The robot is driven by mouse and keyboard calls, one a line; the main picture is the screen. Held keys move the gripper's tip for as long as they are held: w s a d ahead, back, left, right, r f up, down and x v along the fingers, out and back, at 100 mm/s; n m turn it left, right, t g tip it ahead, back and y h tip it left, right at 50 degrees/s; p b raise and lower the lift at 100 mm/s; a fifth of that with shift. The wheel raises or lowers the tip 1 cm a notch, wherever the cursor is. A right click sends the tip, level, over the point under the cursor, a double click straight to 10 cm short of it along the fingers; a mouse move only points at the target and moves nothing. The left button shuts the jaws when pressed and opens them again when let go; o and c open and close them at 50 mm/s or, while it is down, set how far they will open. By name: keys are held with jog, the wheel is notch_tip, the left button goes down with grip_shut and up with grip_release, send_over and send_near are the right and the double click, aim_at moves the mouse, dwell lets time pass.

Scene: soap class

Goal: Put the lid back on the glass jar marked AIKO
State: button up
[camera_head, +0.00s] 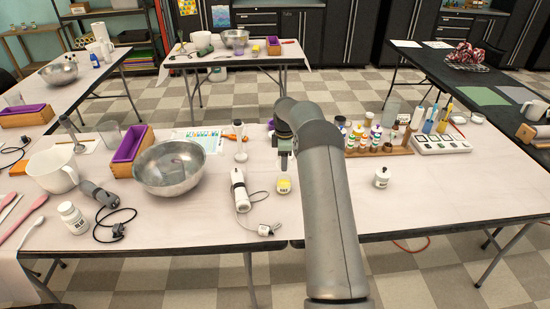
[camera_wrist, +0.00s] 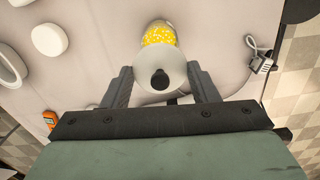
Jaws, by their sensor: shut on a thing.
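A small glass jar with yellow contents (camera_head: 284,186) stands on the near table; its label is too small to read. The yellow jar also shows in the wrist view (camera_wrist: 159,34), partly covered by the lid. My gripper (camera_head: 284,153) is above the jar. In the wrist view my gripper (camera_wrist: 160,80) is shut on a pale, round lid (camera_wrist: 160,60) with a dark knob at its middle. The lid overlaps the near part of the jar in that view. I cannot tell how large the gap between lid and jar is.
A white hand blender body (camera_head: 240,190) with a cord lies left of the jar. A steel bowl (camera_head: 169,168) stands farther left. A small white jar with a dark top (camera_head: 381,177) is to the right. A wooden rack of bottles (camera_head: 378,149) stands behind.

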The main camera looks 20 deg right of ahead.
jog(key=shift+f+b, duration=1.7)
jog(key=shift+f, duration=1.5)
jog(key=shift+f+b, duration=0.2)
jog(key=shift+b, duration=0.3)
jog(key=o, duration=1.5)
jog(key=shift+r, duration=0.2)
jog(key=shift+r+p, duration=1.8)
jog(key=shift+r, duration=1.55)
jog(key=shift+c, duration=0.4)
